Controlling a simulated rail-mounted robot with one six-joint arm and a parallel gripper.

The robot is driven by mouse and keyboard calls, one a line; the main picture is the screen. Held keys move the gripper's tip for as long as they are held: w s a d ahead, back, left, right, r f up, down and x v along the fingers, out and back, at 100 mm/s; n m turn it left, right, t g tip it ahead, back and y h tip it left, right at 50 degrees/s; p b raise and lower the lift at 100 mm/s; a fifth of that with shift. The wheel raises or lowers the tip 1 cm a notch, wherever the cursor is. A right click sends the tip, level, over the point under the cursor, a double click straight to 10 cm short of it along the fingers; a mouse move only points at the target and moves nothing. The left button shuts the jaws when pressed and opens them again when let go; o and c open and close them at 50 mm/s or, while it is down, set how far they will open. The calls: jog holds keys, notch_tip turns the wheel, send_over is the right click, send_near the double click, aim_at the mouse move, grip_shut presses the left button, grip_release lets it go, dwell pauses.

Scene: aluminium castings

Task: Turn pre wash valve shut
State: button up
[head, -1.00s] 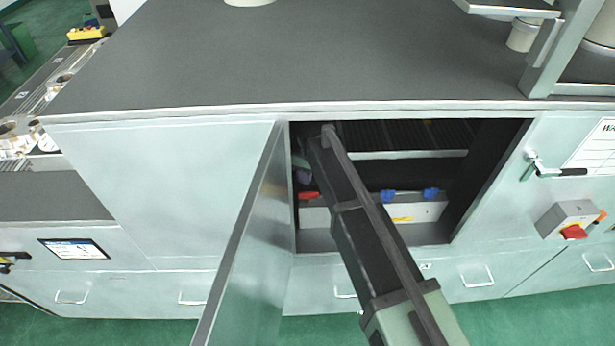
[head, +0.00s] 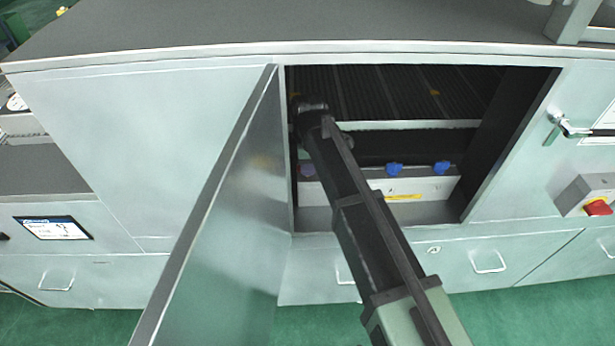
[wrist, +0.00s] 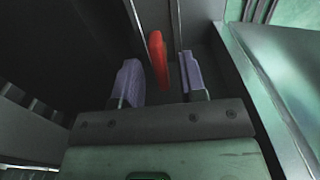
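A red valve handle (wrist: 157,60) stands between the two purple fingers of my gripper (wrist: 159,66) in the wrist view. The fingers are open, with a visible gap on each side of the handle. The red handle is hidden there. Two blue valve handles (head: 395,169) (head: 441,168) sit further right on a pale panel (head: 435,188) with a yellow label. No readable name shows which valve is the pre wash one.
The cabinet door (head: 225,205) stands open on the left of the opening. The right inner wall (head: 510,140) is dark. A dark worktop (head: 300,25) runs above. A red switch (head: 597,208) and a lever latch (head: 572,130) are on the front at right.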

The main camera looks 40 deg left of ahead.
jog(key=shift+f, duration=0.3)
grip_shut()
jog(key=shift+m, duration=0.3)
jog(key=m, duration=1.2)
jog(key=shift+m, duration=0.3)
jog(key=m, duration=0.4)
jog(key=shift+m, duration=0.3)
